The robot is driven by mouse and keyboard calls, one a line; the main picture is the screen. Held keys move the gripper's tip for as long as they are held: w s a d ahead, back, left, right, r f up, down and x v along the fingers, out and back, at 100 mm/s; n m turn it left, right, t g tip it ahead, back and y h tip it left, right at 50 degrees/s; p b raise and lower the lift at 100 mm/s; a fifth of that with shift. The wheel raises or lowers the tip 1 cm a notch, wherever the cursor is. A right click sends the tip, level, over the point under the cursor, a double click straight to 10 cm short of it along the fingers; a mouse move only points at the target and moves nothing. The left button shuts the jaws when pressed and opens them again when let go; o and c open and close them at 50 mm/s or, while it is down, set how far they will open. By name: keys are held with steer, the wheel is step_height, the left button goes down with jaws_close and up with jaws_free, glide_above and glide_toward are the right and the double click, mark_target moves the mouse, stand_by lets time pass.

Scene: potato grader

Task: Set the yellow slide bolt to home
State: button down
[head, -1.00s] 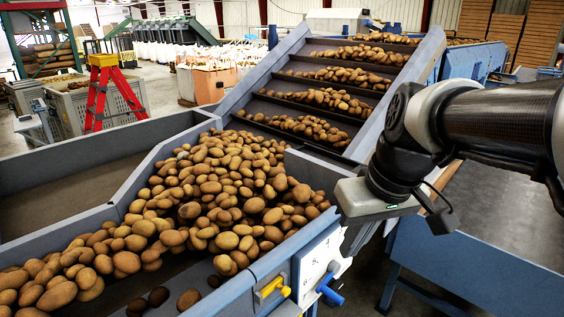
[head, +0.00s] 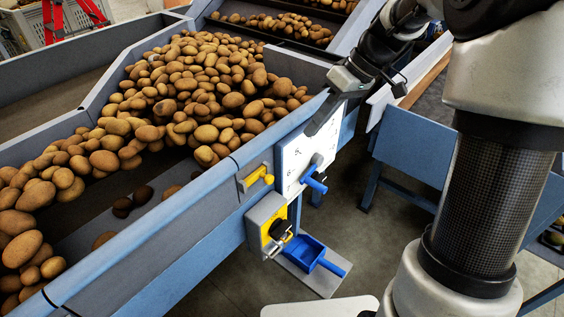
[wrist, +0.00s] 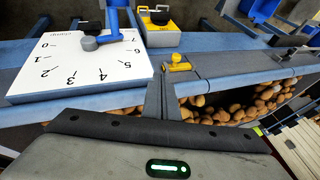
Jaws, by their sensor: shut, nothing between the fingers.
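The yellow slide bolt (head: 258,177) sits on a small grey plate on the blue side wall of the potato hopper, left of the white dial panel. In the wrist view the yellow bolt (wrist: 180,66) lies just right of and beyond the fingertips. My gripper (head: 311,130) is shut and empty, its dark fingers pointing down by the upper edge of the dial panel. In the wrist view my gripper (wrist: 160,78) shows as narrow closed fingers, apart from the bolt. The bolt's exact position along its plate is too small to tell.
The white numbered dial panel (head: 293,160) carries a blue lever (head: 315,184). Below it is a yellow-faced box (head: 263,216) with a black knob. A blue scoop (head: 308,254) lies lower down. Potatoes (head: 190,90) fill the hopper.

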steer(key=shift+f, duration=0.1)
steer(key=s+a+x, duration=0.1)
steer(key=s+x, duration=0.1)
steer(key=x, duration=1)
steer(key=shift+s+a+b, duration=0.15)
steer(key=shift+a+b, duration=0.3)
steer(key=s+a+b, duration=0.1)
steer(key=s+a, duration=0.2)
steer(key=shift+s+a+b, duration=0.15)
steer(key=shift+b, duration=0.2)
